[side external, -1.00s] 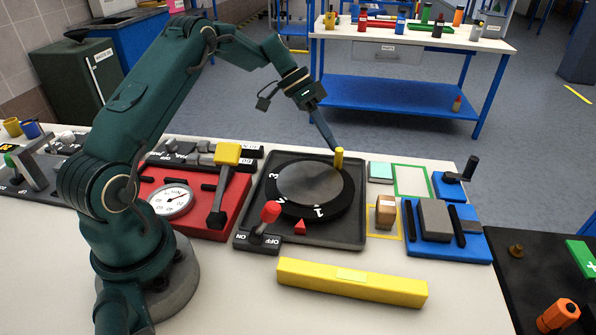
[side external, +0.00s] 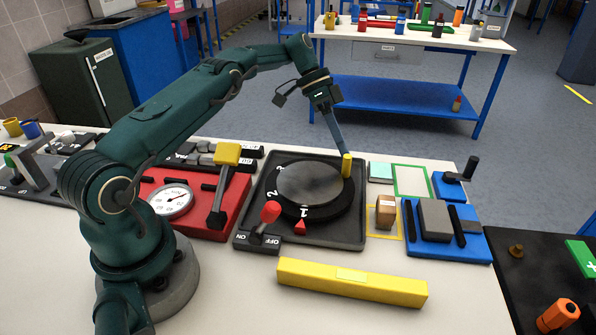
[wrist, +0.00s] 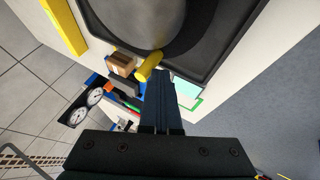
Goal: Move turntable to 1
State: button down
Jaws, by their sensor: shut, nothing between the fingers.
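The turntable is a grey disc on a black numbered ring (side external: 310,212), set in a dark square tray (side external: 350,238). A yellow peg (side external: 347,166) stands upright at the ring's right rim. A red triangular pointer (side external: 300,227) sits at the tray's front, and the ring's number 1 is almost at it, slightly to its right. My gripper (side external: 344,150) is shut and empty, its tips beside the peg's top. In the wrist view, the closed fingers (wrist: 160,90) reach to the yellow peg (wrist: 149,66); whether they touch cannot be told.
A red-knobbed ON/OFF lever (side external: 270,212) stands at the tray's front left. A small brown box (side external: 386,210) and a blue fixture (side external: 460,245) lie to the right. A yellow bar (side external: 352,282) lies in front. A red gauge panel (side external: 195,215) is at left.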

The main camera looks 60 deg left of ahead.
jog(key=shift+a, duration=0.1)
dwell(0.4)
jog(key=shift+a+n+t, duration=0.25)
jog(key=shift+n+t, duration=0.05)
jog(key=shift+n, duration=0.2)
jog(key=shift+s+a+n+t, duration=0.3)
jog(key=shift+a+n, duration=0.2)
jog(key=shift+a, duration=0.3)
jog(key=shift+a+r+n+t+y, duration=0.1)
jog(key=shift+a+n+t+y, duration=0.25)
jog(key=shift+n, duration=0.35)
jog(key=shift+s+a+n+t, duration=0.15)
jog(key=shift+s+n+t, duration=0.25)
jog(key=shift+n, duration=0.3)
jog(key=shift+w+a, duration=0.2)
jog(key=shift+a, duration=0.65)
jog(key=shift+w+a, duration=0.15)
jog(key=shift+a, duration=0.7)
jog(key=v, duration=1)
jog(key=shift+a, duration=0.2)
